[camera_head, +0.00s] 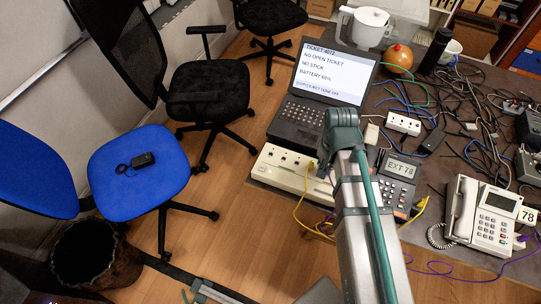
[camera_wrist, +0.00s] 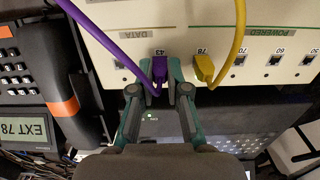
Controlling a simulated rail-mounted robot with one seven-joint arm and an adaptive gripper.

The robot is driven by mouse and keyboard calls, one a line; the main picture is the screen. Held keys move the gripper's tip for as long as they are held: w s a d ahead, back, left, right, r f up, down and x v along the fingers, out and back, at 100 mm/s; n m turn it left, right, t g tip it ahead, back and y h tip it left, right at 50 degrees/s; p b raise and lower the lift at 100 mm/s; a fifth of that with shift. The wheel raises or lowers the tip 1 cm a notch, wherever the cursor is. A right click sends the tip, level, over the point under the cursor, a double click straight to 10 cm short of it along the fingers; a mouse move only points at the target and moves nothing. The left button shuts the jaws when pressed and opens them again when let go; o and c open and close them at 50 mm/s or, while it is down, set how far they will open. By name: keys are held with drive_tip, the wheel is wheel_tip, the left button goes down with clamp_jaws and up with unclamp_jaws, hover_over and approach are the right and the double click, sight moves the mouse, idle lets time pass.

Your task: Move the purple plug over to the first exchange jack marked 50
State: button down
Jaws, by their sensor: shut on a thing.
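The purple plug (camera_wrist: 159,72) sits at the jack labelled 43 on the cream exchange box. My gripper (camera_wrist: 159,91) has its two fingers on either side of the plug, shut on it. A purple cable (camera_wrist: 98,35) runs from the plug to the upper left. The labels appear upside down in the wrist view. A jack with a label that looks like 50 (camera_wrist: 274,61) is to the right and looks empty. In the head view the exchange box (camera_head: 283,172) is partly behind my arm, which hides the plug and fingertips.
A yellow plug (camera_wrist: 204,70) fills the jack labelled 78, beside the purple one. A desk phone (camera_head: 399,172) reading EXT 78 stands close to the box. A laptop (camera_head: 333,72) is behind it. A white phone (camera_head: 487,213) and tangled cables lie at right.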

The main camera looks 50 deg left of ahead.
drive_tip(key=shift+r, duration=0.25)
drive_tip(key=shift+r+p, duration=1.65)
drive_tip(key=shift+r, duration=0.3)
drive_tip(key=c, duration=1.7)
unclamp_jaws()
clamp_jaws()
drive_tip(key=shift+a, duration=0.1)
